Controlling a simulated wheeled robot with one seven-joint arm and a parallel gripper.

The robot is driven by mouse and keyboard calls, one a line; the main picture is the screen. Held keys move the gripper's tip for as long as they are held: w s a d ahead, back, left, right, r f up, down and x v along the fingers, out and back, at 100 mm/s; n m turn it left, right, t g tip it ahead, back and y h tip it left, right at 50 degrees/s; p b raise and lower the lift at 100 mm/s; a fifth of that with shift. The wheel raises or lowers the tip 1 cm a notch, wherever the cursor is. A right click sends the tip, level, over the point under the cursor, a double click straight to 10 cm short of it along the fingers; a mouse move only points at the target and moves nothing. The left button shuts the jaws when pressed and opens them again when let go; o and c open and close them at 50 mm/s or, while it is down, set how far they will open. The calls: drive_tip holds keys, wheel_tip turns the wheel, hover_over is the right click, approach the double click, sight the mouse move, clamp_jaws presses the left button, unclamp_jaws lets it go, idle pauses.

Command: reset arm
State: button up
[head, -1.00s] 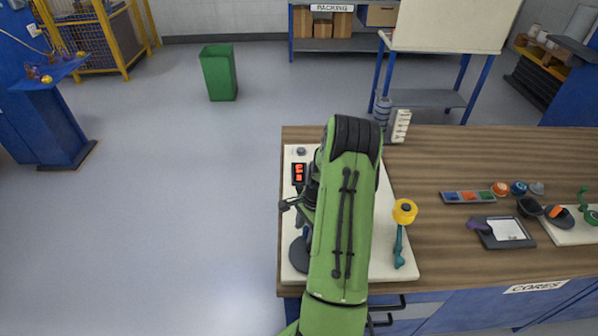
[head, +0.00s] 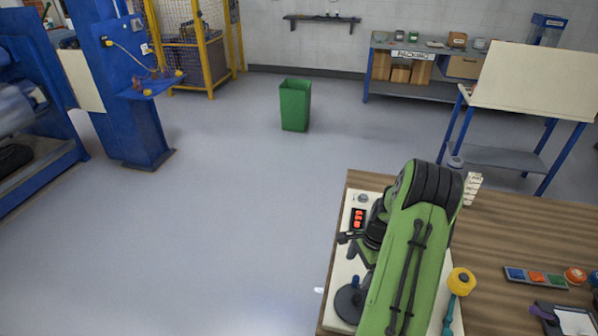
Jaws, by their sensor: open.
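My green arm (head: 415,265) rises from the bottom of the head view, with its black joint at the top. It stands in front of a pale board on the wooden bench. My gripper (head: 347,238) shows only in part, as dark parts at the left of the arm above the board. It is open, and nothing shows held in it. The rest of my wrist is hidden behind the arm.
A colored-block strip (head: 536,278) lies right on the bench (head: 505,240). A green bin (head: 295,105) stands on open floor.

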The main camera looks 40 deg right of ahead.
drive_tip(key=w+a+r+n+t+h, duration=0.1)
drive_tip(key=a+r+n, duration=0.4)
drive_tip(key=a+r, duration=0.4)
drive_tip(key=w+a+r+n+h, duration=0.2)
drive_tip(key=a+r+n, duration=0.45)
drive_tip(key=r, duration=0.55)
drive_tip(key=s+a+r+n+t, duration=0.2)
drive_tip(key=s+a+r+n, duration=0.1)
drive_tip(key=s+a+n, duration=0.2)
drive_tip(key=s+a+r+n+t, duration=0.1)
drive_tip(key=s+a+r+n, duration=0.3)
drive_tip(key=s+a, duration=0.4)
drive_tip(key=shift+s+a+r+n+t+y, duration=0.3)
drive_tip(key=shift+a+n+t+y, duration=0.15)
drive_tip(key=shift+n, duration=0.2)
